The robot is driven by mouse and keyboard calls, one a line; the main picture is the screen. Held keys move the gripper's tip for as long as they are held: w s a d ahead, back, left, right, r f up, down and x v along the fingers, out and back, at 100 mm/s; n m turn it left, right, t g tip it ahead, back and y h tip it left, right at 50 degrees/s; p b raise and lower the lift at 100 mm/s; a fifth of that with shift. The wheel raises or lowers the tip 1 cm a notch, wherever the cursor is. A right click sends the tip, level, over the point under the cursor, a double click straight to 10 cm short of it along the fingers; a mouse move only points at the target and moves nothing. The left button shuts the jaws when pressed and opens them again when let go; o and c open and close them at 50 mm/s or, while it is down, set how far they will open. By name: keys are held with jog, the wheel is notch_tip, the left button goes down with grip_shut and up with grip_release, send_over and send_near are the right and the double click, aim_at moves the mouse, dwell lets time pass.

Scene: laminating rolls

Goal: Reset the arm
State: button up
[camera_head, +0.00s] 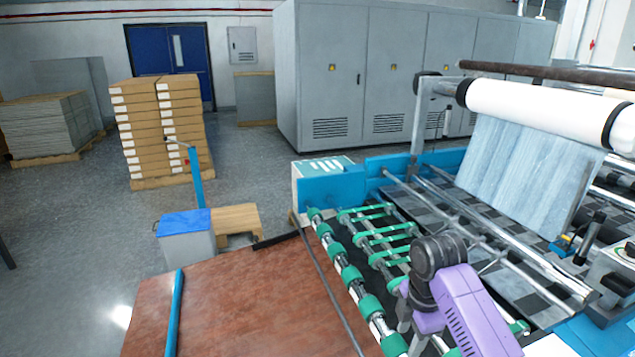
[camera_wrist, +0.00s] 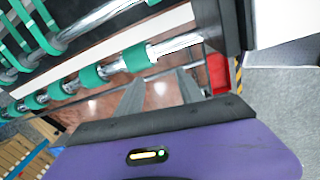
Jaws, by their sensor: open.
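My gripper (camera_wrist: 158,88) shows in the wrist view as a purple body with two grey fingers. The fingers stand apart with nothing between them. They point toward a shiny metal roller with green rings (camera_wrist: 120,68), and a brown surface shows behind the gap. In the head view my purple arm with its dark joint is at the lower right, over the near side of the laminating machine. Whether the fingers touch the roller I cannot tell.
The machine has green-ringed rollers (camera_head: 351,273), metal rails and a white film roll (camera_head: 540,108). A reddish-brown table (camera_head: 245,305) lies left of the rollers and is clear. Stacked boxes (camera_head: 160,125) and grey cabinets (camera_head: 340,75) stand behind. A red part (camera_wrist: 217,73) is right of the fingers.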

jog(key=w+a+r+m+t+y, duration=0.3)
jog(key=w+a+r+m+t, duration=0.1)
jog(key=w+a+m+t, duration=0.4)
jog(key=s+d+m+t+h, duration=0.1)
jog(key=s+m, duration=0.3)
jog(key=s, duration=1.4)
jog(key=s+d+r+m+t+h, duration=0.1)
jog(key=s+d+m, duration=0.3)
jog(key=s, duration=1.4)
jog(key=s+d+m+t+h+b, duration=0.1)
jog(key=s+d+m+t, duration=0.2)
jog(key=s, duration=1.5)
jog(key=shift+r+m+t, duration=0.2)
jog(key=shift+m+t, duration=0.1)
jog(key=shift+m, duration=0.2)
